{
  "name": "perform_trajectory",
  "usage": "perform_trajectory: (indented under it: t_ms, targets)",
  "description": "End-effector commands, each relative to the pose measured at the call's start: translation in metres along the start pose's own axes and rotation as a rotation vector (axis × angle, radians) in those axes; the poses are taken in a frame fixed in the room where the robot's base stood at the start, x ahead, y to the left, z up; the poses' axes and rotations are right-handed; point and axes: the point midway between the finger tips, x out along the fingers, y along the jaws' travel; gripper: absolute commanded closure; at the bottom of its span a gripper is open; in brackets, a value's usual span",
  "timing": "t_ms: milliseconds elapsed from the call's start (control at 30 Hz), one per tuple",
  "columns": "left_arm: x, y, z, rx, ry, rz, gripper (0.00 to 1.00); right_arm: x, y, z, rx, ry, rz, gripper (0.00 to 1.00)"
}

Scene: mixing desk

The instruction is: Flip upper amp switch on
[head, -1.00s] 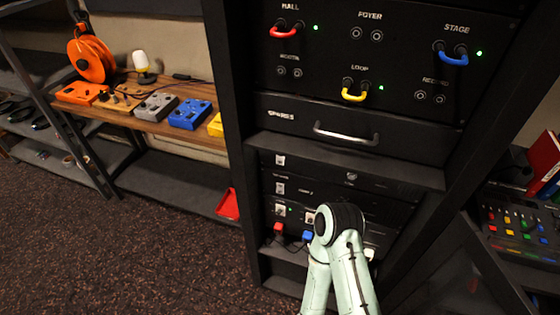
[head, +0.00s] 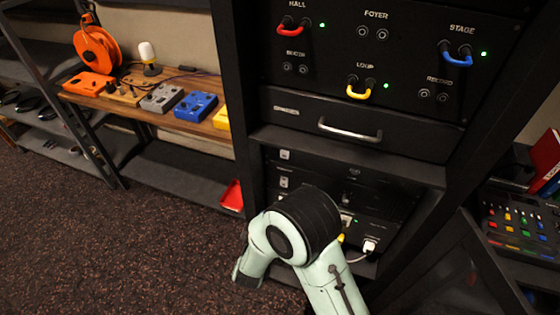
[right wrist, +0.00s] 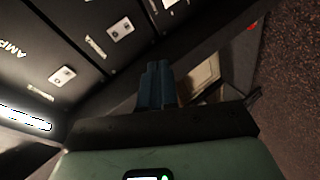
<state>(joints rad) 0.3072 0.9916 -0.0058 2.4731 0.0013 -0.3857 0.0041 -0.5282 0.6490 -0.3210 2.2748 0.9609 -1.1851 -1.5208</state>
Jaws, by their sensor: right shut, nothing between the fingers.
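The amp rack's lower panels (head: 335,180) are black and stacked, with small white switch plates down their left side. The upper switch plate (head: 285,155) and another plate (head: 284,182) below it show in the head view; whether either is on is too small to tell. In the right wrist view, two switch plates, one nearer (right wrist: 61,75) and one farther (right wrist: 119,28), sit on dark panels with part of an "AMP" label. My right gripper (right wrist: 157,70) is shut and empty, apart from the panels to its left. In the head view my right arm hides the gripper and lower panels. My left gripper is out of view.
Above are a spares drawer (head: 350,132) with a metal handle and a patch panel with red, blue and yellow loops. A rack upright (head: 238,90) borders the left side. A white plug (head: 370,247) with cable sits low right. Open floor lies left.

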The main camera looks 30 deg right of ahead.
Motion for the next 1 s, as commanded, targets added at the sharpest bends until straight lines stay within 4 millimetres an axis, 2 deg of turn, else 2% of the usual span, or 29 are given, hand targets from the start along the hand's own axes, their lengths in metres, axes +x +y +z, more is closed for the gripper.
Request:
perform_trajectory:
  t_ms: [33, 100, 200, 300, 433, 767, 867, 1000]
  targets:
    - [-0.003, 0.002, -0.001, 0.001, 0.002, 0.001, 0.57, -0.013, 0.032, -0.019, -0.051, -0.004, 0.090, 1.00]
    - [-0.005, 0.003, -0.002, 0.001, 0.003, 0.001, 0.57, -0.030, 0.064, -0.029, -0.127, -0.048, 0.188, 1.00]
    - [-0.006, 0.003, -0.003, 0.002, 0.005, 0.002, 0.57, -0.050, 0.096, -0.036, -0.205, -0.116, 0.271, 1.00]
    - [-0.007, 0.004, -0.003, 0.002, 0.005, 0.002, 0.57, -0.063, 0.112, -0.037, -0.251, -0.164, 0.308, 1.00]
    - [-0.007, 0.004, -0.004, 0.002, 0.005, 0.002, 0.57, -0.068, 0.118, -0.037, -0.273, -0.188, 0.321, 1.00]
    - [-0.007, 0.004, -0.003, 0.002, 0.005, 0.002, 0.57, -0.065, 0.117, -0.036, -0.275, -0.188, 0.319, 1.00]
    - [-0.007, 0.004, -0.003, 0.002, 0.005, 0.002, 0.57, -0.057, 0.120, -0.035, -0.274, -0.188, 0.320, 1.00]
    - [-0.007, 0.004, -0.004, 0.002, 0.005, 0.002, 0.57, -0.035, 0.128, -0.031, -0.274, -0.191, 0.321, 1.00]
